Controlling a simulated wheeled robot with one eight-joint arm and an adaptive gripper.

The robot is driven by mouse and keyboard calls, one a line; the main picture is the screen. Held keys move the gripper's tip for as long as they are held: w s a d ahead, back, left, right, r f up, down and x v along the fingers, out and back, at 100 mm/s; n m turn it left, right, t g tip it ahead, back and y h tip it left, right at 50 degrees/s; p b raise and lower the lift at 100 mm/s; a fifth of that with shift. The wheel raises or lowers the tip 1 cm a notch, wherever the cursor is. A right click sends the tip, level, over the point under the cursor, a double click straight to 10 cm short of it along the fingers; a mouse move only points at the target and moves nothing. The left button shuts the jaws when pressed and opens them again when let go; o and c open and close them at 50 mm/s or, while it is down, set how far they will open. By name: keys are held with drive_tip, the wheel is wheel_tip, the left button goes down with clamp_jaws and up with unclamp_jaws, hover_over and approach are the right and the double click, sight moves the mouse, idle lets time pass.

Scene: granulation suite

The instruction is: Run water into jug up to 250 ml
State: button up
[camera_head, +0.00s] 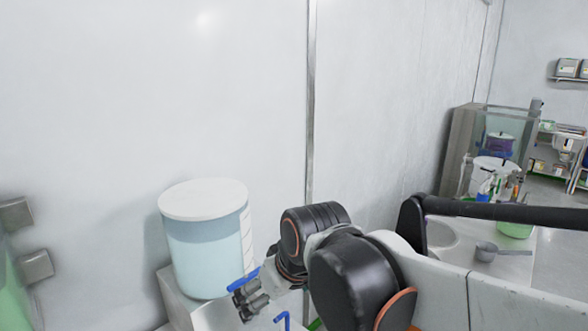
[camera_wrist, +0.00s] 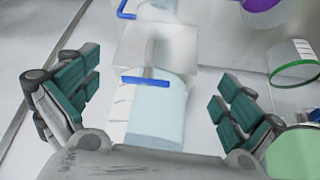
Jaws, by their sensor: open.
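A large lidded tank (camera_head: 205,250) of pale blue water, with a marked strip on its side, stands at the left in the head view. Its water also shows in the wrist view (camera_wrist: 157,112). A blue tap handle (camera_head: 243,280) is at its lower right; in the wrist view a blue handle (camera_wrist: 146,80) lies between my open fingers. My gripper (camera_head: 252,300) is open (camera_wrist: 158,72) and empty, close to the handle; I cannot tell whether it touches. A clear vessel with a green rim (camera_wrist: 294,68) and marks, possibly the jug, is at the right of the wrist view. Its water level is unclear.
A second blue handle (camera_head: 283,319) shows at the bottom of the head view and perhaps in the wrist view (camera_wrist: 126,9). A green vessel (camera_wrist: 294,152) is near my right finger. A basin (camera_head: 438,235) and metal scoop (camera_head: 488,250) are farther right.

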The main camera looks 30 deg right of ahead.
drive_tip(key=s+f+m+t+b, duration=0.1)
drive_tip(key=s+f+b, duration=0.2)
drive_tip(key=s+f, duration=0.35)
wheel_tip(320, 180, up, 10)
drive_tip(key=n+g+y+p, duration=0.1)
drive_tip(key=n+g+p, duration=0.2)
drive_tip(key=p, duration=0.6)
hover_over(246, 277)
drive_tip(key=s+d, duration=0.2)
drive_tip(key=s, duration=0.3)
drive_tip(key=b+x, duration=0.1)
drive_tip(key=x, duration=0.3)
drive_tip(key=b+x, duration=0.1)
drive_tip(key=x, duration=0.4)
drive_tip(key=b+x, duration=0.1)
drive_tip(key=x, duration=0.3)
drive_tip(key=shift+w+a+f, duration=0.2)
drive_tip(key=shift+w+f, duration=0.05)
drive_tip(key=shift+w, duration=0.15)
drive_tip(key=c, duration=0.8)
